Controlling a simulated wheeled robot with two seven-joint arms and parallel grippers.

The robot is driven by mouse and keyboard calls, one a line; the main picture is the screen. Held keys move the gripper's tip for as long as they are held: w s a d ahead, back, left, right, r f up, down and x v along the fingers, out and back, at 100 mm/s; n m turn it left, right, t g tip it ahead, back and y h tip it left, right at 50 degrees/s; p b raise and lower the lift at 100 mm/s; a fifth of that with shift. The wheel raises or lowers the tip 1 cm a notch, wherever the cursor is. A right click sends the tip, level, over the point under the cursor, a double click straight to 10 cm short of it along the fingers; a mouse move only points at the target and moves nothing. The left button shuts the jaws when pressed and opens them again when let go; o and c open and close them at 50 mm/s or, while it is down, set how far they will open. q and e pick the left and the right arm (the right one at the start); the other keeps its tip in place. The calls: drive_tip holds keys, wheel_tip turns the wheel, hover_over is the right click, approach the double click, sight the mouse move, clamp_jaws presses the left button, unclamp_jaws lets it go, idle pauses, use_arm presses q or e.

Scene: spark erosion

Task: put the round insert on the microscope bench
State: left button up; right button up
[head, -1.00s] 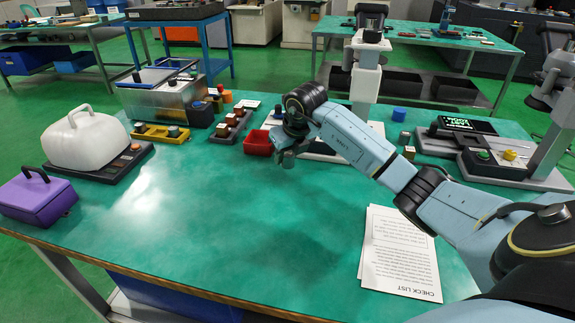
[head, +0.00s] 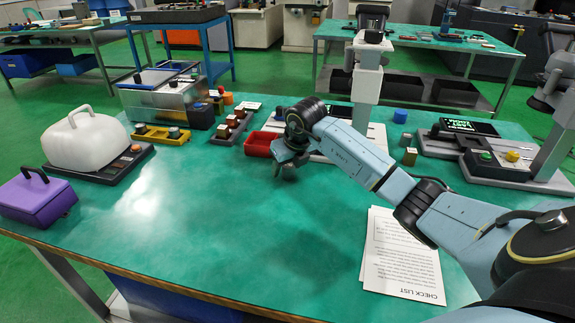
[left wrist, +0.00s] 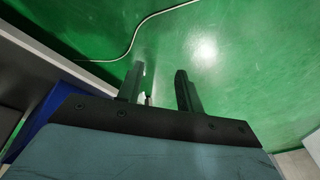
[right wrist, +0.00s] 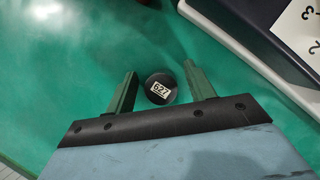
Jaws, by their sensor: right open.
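The round insert (right wrist: 160,88) is a dark disc with a white label reading 627, seen on the green table in the right wrist view. My right gripper (right wrist: 157,72) is open, its two fingers on either side of the insert; I cannot tell whether they touch it. In the head view my right gripper (head: 287,170) is low over the table in front of the red bin, and the insert is hidden there. A white microscope stand (head: 367,80) rises behind it, and another stands at the right (head: 550,150); I cannot tell which is the bench meant. My left gripper (left wrist: 160,88) is open and empty above the green floor.
A red bin (head: 260,145) is just behind my right gripper. A checklist sheet (head: 400,260) lies at the front right. A white case (head: 85,142) and a purple box (head: 37,199) stand at the left. The middle left of the table is clear.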

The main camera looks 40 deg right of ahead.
drive_tip(key=shift+r, duration=0.15)
use_arm(q)
drive_tip(key=s+a+f+p, duration=0.1)
drive_tip(key=s+f+p, duration=0.2)
drive_tip(key=s+f, duration=0.2)
drive_tip(key=shift+a+f, duration=0.3)
drive_tip(key=shift+f, duration=0.2)
use_arm(e)
drive_tip(key=v, duration=1.2)
